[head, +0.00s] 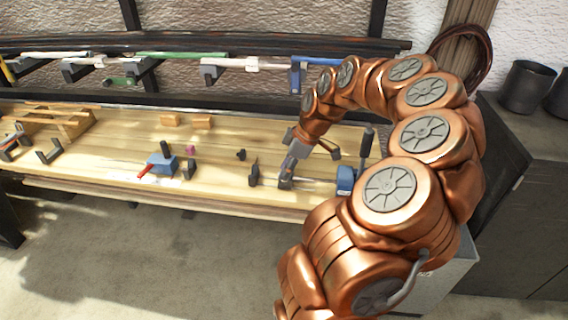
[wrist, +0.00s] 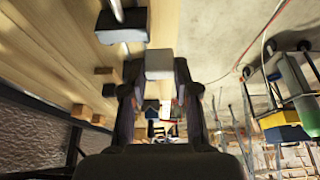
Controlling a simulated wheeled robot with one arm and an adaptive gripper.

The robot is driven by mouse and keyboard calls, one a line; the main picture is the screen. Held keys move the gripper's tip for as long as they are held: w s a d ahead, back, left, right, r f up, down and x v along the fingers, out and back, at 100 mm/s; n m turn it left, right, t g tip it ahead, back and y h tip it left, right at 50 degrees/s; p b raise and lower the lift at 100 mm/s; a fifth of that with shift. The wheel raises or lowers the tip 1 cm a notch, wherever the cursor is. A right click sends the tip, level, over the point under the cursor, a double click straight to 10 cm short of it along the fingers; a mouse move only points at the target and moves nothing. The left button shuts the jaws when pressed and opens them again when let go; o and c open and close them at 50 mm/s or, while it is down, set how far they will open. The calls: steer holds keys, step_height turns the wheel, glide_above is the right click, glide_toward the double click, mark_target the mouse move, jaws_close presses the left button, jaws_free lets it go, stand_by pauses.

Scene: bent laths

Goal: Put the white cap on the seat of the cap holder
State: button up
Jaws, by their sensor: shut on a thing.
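My gripper (wrist: 159,82) is shut on a pale, blocky piece that looks like the white cap (wrist: 159,64), held between its two fingertips in the wrist view. In the head view my gripper (head: 287,172) points down close above the front part of the workbench; the cap is too small to make out there. A dark block with a thin metal rod (wrist: 122,28) is left of and beyond the cap in the wrist view, apart from it. I cannot tell whether this block is the cap holder, and no seat shows clearly.
The wooden workbench (head: 110,160) holds a blue vise (head: 345,180) right of my gripper, a dark upright piece (head: 254,173) left of it and a blue tool with a red handle (head: 160,165). Wooden blocks (head: 202,122) lie behind. Clamps hang on the rear rail.

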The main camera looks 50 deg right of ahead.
steer(key=shift+w+d+f+p, duration=0.15)
steer(key=shift+w+d+p, duration=0.3)
steer(key=shift+w+d, duration=0.4)
steer(key=shift+w+d+f+p, duration=0.1)
steer(key=shift+w+d+p, duration=0.35)
steer(key=shift+w, duration=0.55)
steer(key=shift+f+p, duration=0.8)
steer(key=shift+f, duration=0.95)
steer(key=shift+s+a+f+b, duration=0.1)
steer(key=shift+f+b, duration=0.4)
steer(key=shift+b, duration=0.3)
steer(key=o, duration=0.6)
steer(key=shift+f, duration=0.1)
steer(key=shift+c, duration=0.2)
steer(key=shift+o, duration=1.4)
steer(key=shift+f, duration=0.1)
